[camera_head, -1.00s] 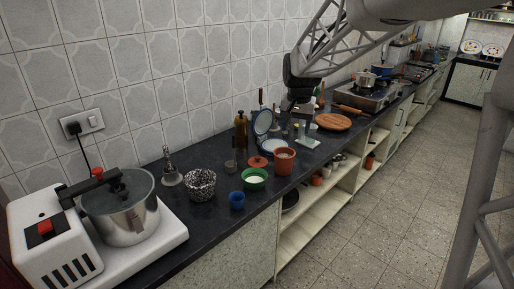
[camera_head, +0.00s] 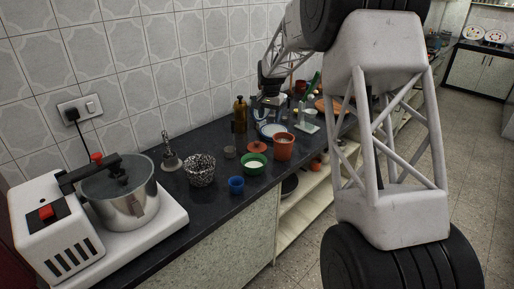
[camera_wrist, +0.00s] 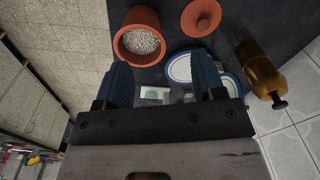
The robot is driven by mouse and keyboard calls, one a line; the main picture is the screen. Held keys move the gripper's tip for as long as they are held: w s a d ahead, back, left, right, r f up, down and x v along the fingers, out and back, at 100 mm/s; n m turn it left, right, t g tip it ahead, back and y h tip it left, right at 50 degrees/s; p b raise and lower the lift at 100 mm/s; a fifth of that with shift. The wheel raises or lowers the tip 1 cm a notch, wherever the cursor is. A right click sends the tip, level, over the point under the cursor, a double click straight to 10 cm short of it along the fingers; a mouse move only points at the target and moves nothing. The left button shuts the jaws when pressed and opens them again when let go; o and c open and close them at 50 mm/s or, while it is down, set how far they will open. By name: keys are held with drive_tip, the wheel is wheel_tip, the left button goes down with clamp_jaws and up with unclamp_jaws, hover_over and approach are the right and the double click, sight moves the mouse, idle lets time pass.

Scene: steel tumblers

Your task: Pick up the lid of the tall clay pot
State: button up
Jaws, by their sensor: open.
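The tall clay pot (camera_head: 284,150) stands open near the front edge of the dark counter. In the wrist view the pot (camera_wrist: 138,12) is at the upper left and holds pale grains. Its likely lid, a round terracotta disc with a knob (camera_head: 256,148), lies on the counter to the left of the pot. The lid shows in the wrist view (camera_wrist: 201,17) at the top, right of the pot. My gripper (camera_wrist: 161,60) is open and empty, its blue fingers apart. In the head view my gripper (camera_head: 270,103) is above the counter behind the pot and lid, touching neither.
A green bowl (camera_head: 254,167), a small blue cup (camera_head: 236,187) and a patterned bowl (camera_head: 200,173) stand in front and left of the lid. An amber bottle (camera_head: 240,113) stands behind it. A blue-rimmed plate (camera_wrist: 180,68) is beside the pot under my gripper.

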drive_tip(key=m, duration=0.1)
hover_over(257, 142)
drive_tip(key=shift+g, duration=0.3)
wheel_tip(257, 142, down, 13)
drive_tip(key=shift+f, duration=0.1)
drive_tip(key=shift+f, duration=0.1)
drive_tip(key=shift+s+f, duration=0.1)
drive_tip(key=shift+f, duration=1.05)
drive_tip(key=shift+f, duration=0.15)
drive_tip(key=shift+a+f, duration=0.1)
drive_tip(key=shift+f, duration=2.4)
drive_tip(key=shift+c, duration=0.4)
drive_tip(key=c, duration=0.9)
